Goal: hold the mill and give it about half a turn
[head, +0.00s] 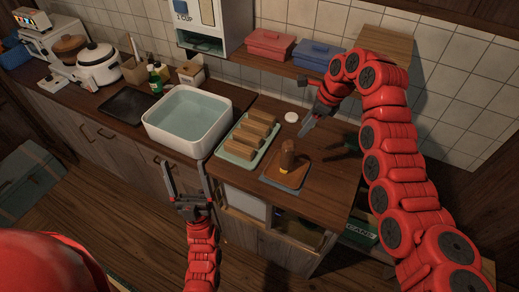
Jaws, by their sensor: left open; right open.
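The mill (287,160) is a brown, rounded, upright piece with a yellowish band near its base. It stands on a small board in a grey tray (269,180), near the front edge of the wooden counter. My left gripper (187,172) is open and empty, in front of the counter, left of the mill and apart from it. My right gripper (306,128) is open, behind and slightly right of the mill, and appears not to touch it. Nothing shows between its fingers.
A green tray (232,157) with several brown blocks lies left of the mill. A white basin (151,121) of water is further left. A small white round thing (291,117) lies near my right gripper. Red (270,43) and blue (317,55) boxes sit on the shelf behind.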

